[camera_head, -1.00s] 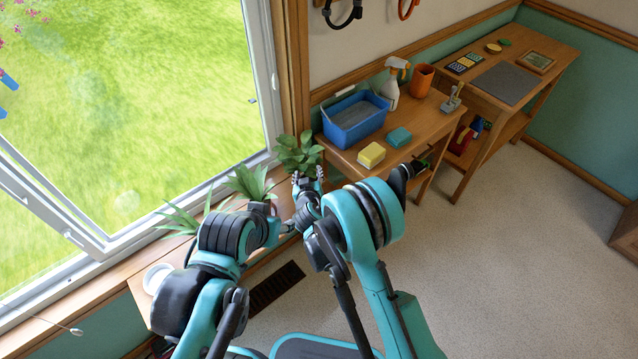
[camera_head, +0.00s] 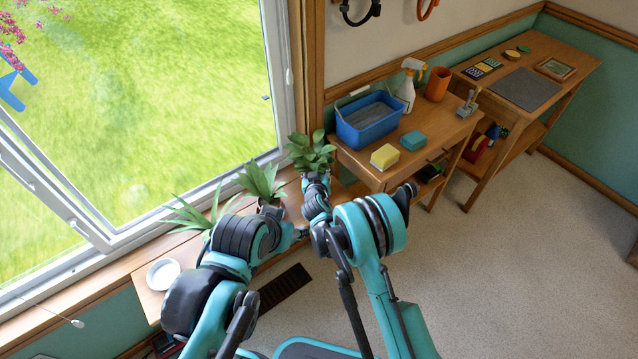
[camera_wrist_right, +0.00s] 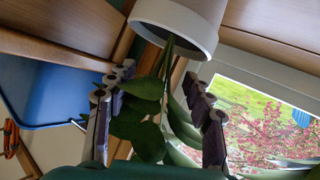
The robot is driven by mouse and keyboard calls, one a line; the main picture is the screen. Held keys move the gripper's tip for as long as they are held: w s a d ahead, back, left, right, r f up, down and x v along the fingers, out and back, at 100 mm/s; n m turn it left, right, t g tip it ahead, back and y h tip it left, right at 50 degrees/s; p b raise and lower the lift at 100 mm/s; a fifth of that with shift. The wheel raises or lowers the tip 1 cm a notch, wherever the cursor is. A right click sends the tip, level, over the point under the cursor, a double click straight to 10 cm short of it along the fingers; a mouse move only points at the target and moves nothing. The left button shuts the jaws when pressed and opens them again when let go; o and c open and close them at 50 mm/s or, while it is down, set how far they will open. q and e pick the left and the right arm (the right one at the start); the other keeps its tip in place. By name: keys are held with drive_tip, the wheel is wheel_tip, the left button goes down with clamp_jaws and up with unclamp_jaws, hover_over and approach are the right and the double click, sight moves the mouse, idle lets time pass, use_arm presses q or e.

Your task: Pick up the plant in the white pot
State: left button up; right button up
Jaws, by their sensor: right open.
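The leafy plant (camera_head: 310,152) at the far end of the window ledge has broad green leaves. Its pot is hidden behind my right gripper (camera_head: 316,182) in the head view. The right wrist view shows a white pot (camera_wrist_right: 180,22) at the top, with green leaves (camera_wrist_right: 145,105) hanging below it in that picture. My right gripper (camera_wrist_right: 157,85) is open there, with its fingers on either side of the leaves and the fingertips just short of the pot's rim. My left gripper (camera_head: 293,234) is low beside the ledge; its fingers are too small and covered to read.
A spiky plant (camera_head: 261,182) and another plant (camera_head: 192,217) stand nearer on the ledge, with a white dish (camera_head: 163,273). A wooden table to the right holds a blue bin (camera_head: 368,124), yellow sponge (camera_head: 384,156) and spray bottle (camera_head: 406,90). Open floor lies right.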

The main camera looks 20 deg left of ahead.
clamp_jaws()
drive_tip(key=shift+r, duration=0.15)
